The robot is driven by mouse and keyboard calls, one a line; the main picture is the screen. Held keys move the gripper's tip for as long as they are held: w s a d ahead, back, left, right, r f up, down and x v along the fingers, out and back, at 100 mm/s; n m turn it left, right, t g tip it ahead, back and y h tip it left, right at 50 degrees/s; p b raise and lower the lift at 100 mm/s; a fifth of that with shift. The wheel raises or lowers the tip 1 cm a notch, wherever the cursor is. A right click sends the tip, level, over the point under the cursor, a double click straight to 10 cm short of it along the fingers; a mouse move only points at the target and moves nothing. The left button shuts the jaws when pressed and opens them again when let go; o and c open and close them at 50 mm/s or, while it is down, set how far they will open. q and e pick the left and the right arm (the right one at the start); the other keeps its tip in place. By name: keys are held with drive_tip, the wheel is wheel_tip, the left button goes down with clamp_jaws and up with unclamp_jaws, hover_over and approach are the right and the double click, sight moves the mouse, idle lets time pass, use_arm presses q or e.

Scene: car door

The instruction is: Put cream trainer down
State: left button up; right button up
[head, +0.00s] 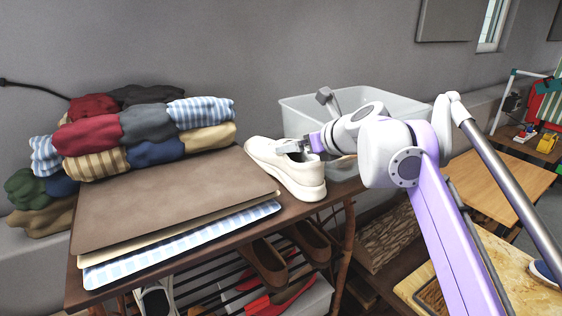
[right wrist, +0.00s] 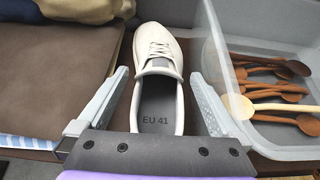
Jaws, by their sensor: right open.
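The cream trainer (head: 306,180) stands upright on the dark wooden top of a rack (head: 222,259) in the head view, near its right end. In the right wrist view the trainer (right wrist: 159,101) points away from me, and its insole reads "EU 41". My right gripper (right wrist: 158,77) is open, with one finger on each side of the trainer and visible gaps between. In the head view my right gripper (head: 297,148) is over the shoe's opening, partly hidden by its own wrist. My left gripper is not in view.
A brown flat piece (head: 170,196) over blue checked cloth lies left of the trainer. Folded clothes (head: 135,130) are stacked behind it. A grey translucent bin (head: 297,115) with wooden spoons (right wrist: 280,110) stands close on the right. Brown shoes (head: 266,263) sit below.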

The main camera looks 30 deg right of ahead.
drive_tip(key=x, duration=0.6)
drive_tip(key=shift+w, duration=0.2)
drive_tip(key=shift+s, duration=0.1)
drive_tip(key=c, duration=1.5)
